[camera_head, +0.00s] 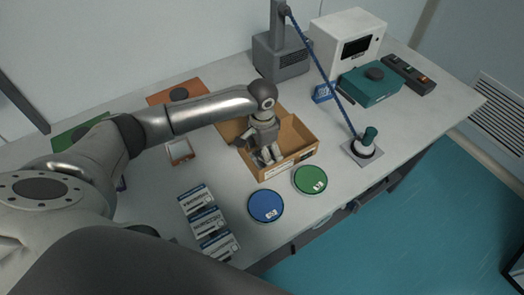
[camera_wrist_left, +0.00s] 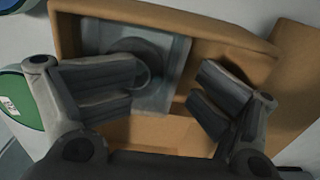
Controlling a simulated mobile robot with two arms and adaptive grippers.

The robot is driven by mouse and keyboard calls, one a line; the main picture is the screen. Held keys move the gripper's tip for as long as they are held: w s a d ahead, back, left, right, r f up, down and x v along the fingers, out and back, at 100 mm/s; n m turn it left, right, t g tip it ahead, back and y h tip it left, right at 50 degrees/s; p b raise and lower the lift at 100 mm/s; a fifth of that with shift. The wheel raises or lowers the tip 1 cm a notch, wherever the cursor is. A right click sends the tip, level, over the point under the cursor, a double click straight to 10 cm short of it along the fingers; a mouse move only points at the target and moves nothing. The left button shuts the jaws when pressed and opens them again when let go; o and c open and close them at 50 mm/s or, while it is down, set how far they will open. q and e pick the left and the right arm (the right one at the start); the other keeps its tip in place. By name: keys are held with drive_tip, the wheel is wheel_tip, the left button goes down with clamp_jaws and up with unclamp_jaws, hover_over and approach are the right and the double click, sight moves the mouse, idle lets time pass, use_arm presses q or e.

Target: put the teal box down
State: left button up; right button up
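A teal box (camera_head: 370,85) with a dark round knob on top sits on the table at the back right in the head view. My left gripper (camera_head: 268,157) is far to its left, reaching down into an open tan cardboard box (camera_head: 300,134). In the left wrist view my left gripper (camera_wrist_left: 172,86) has its fingers apart, with nothing between them. A grey-blue, see-through-looking square thing with a dark round knob (camera_wrist_left: 138,58) lies inside the tan box, partly behind the left-hand finger. In the head view the gripper hides it. My right gripper is not in view.
A blue disc (camera_head: 266,206) and a green disc (camera_head: 311,180) lie in front of the tan box. Several white-and-blue cartons (camera_head: 207,222) lie front left. A teal-handled tool (camera_head: 368,139) stands on a grey plate at right. A white instrument (camera_head: 347,40) stands at back.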

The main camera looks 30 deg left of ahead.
use_arm(q)
wheel_tip(320, 180, up, 10)
drive_tip(key=shift+w+r+b, duration=0.1)
drive_tip(key=shift+r+b, duration=0.15)
drive_tip(key=shift+b, duration=0.65)
drive_tip(key=shift+r, duration=0.65)
